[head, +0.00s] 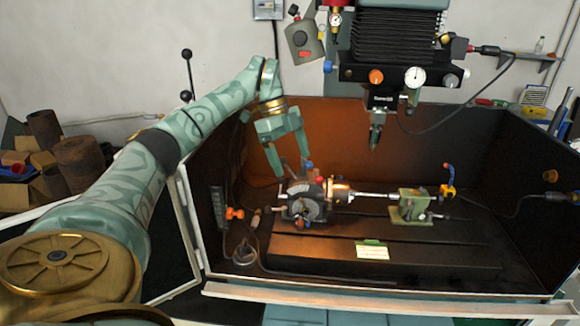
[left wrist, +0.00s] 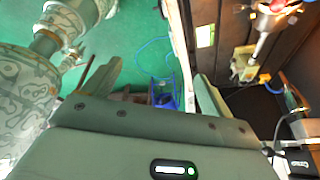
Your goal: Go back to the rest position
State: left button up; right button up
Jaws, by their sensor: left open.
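My left gripper (head: 293,165) reaches in from the left and points down. It is open, with a clear gap between its two fingers and nothing visible held. It appears just above and behind the indexing chuck (head: 303,205), a grey round-faced unit with red and blue knobs. I cannot tell whether a fingertip touches it. In the left wrist view the two fingers (left wrist: 157,88) are spread apart. A shiny rod (head: 372,195) runs from the chuck to a green tailstock (head: 410,206). The tailstock also shows in the left wrist view (left wrist: 243,65). My right gripper is not in view.
A dark slotted machine table (head: 330,258) carries the chuck inside an enclosure with a brown back wall (head: 430,125). A black machine head (head: 385,95) with a pointed tool hangs above. A pale front rail (head: 400,302) edges the enclosure. Rusty cylinders (head: 80,160) stand at left.

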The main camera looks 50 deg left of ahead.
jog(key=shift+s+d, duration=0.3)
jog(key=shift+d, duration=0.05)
